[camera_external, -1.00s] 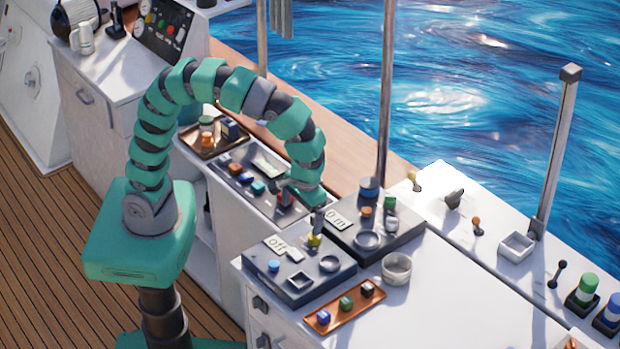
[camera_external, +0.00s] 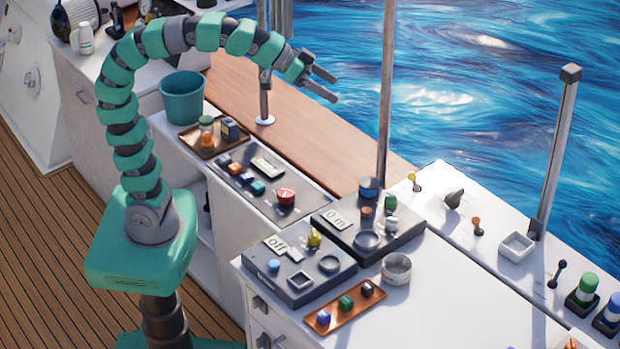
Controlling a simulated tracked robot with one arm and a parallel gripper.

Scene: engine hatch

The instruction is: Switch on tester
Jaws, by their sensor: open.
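My gripper (camera_external: 334,89) is open and empty, raised above the wooden ledge, with its fingers pointing right. It is well away from the switch boxes. Which unit is the tester is not marked clearly. A grey box (camera_external: 292,297) at the front has a tile reading "off" (camera_external: 276,243), a yellow piece (camera_external: 314,239), a blue piece (camera_external: 273,265) and a square and a round recess. A second grey box (camera_external: 386,244) behind it has a tile that seems to read "on" (camera_external: 336,219), with small orange and green pieces. A grey panel (camera_external: 310,208) to the left carries a red knob (camera_external: 286,197).
A teal bucket (camera_external: 182,97) and a brown tray (camera_external: 196,146) with small items stand left of the panel. A copper tray (camera_external: 334,323) with blocks and a grey cup (camera_external: 397,268) stand by the boxes. A tall pole (camera_external: 386,100) rises behind.

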